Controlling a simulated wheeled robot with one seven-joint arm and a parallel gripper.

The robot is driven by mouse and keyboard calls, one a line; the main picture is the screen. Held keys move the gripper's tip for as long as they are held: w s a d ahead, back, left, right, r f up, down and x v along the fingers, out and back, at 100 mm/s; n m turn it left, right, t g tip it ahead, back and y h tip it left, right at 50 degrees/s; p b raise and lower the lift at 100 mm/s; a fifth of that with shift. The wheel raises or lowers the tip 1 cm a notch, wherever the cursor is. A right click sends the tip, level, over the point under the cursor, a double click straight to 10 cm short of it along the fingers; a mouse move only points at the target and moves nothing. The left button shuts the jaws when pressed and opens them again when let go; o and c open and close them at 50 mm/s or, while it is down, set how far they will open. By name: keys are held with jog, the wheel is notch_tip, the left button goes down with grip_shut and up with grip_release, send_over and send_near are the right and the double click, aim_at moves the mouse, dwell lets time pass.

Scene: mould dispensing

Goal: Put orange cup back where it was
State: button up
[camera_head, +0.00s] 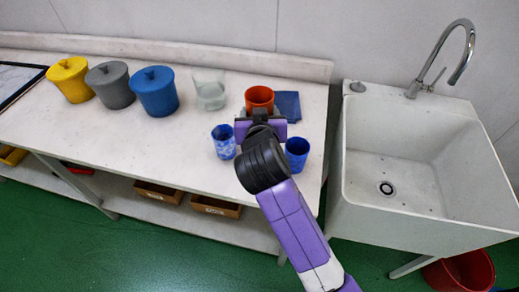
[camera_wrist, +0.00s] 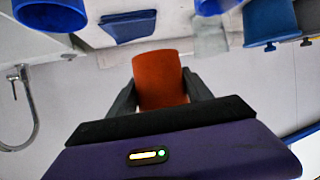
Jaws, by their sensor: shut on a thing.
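The orange cup (camera_head: 260,97) is near the back right of the white table in the head view. It also shows in the wrist view (camera_wrist: 159,80), between the two fingers. My gripper (camera_wrist: 160,98) is shut on the orange cup, one finger on each side. In the head view my gripper (camera_head: 260,112) partly hides the cup's lower part. I cannot tell whether the cup's base touches the table. A dark blue square mat (camera_head: 288,105) lies just right of the cup; it also shows in the wrist view (camera_wrist: 128,26).
A blue patterned cup (camera_head: 223,142) stands left of my gripper and a dark blue cup (camera_head: 297,153) stands right of it. A clear container (camera_head: 209,90) is behind left. Yellow (camera_head: 70,80), grey (camera_head: 110,85) and blue (camera_head: 154,92) lidded pots stand farther left. A sink (camera_head: 420,150) is at right.

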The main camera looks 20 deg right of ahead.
notch_tip(320, 180, down, 16)
jog(key=shift+r, duration=0.1)
dwell(0.4)
jog(key=o, duration=1.5)
jog(key=shift+s, duration=0.1)
jog(key=b+v, duration=0.1)
jog(key=v, duration=1.1)
